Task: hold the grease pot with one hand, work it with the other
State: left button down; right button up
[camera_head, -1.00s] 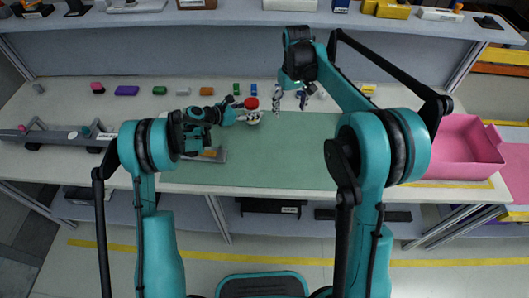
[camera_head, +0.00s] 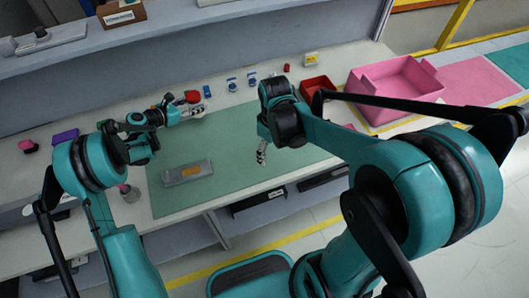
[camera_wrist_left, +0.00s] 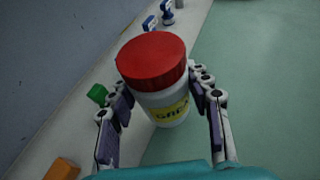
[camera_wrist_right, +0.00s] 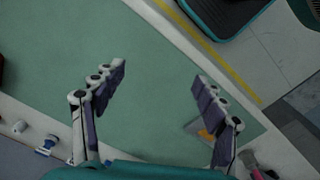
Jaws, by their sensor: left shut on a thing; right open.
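The grease pot (camera_head: 193,97) is white with a red lid, near the back edge of the green mat. It also shows in the left wrist view (camera_wrist_left: 158,75), with the lid on and a yellow label, partly readable. My left gripper (camera_head: 184,108) is shut around the pot's white body, with its fingers (camera_wrist_left: 160,110) on both sides below the lid. The pot looks about upright. My right gripper (camera_head: 262,150) is open and empty above the green mat, to the right of and nearer than the pot. Its spread fingers show in the right wrist view (camera_wrist_right: 160,85).
A grey plate with an orange piece (camera_head: 188,173) lies on the mat (camera_head: 230,155). Small blue-and-white items (camera_head: 231,85) stand along the back. A red bin (camera_head: 318,88) and a pink bin (camera_head: 395,82) are at the right. The mat's middle is clear.

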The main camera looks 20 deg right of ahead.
pick_arm(q)
jog(key=shift+w, duration=0.1)
pick_arm(e)
jog(key=shift+s+a+f, duration=0.1)
jog(key=shift+s+f, duration=0.1)
jog(key=shift+s, duration=0.3)
pick_arm(q)
jog(key=c, duration=0.6)
grip_release()
jog(key=v, duration=1.2)
jog(key=shift+a, duration=0.1)
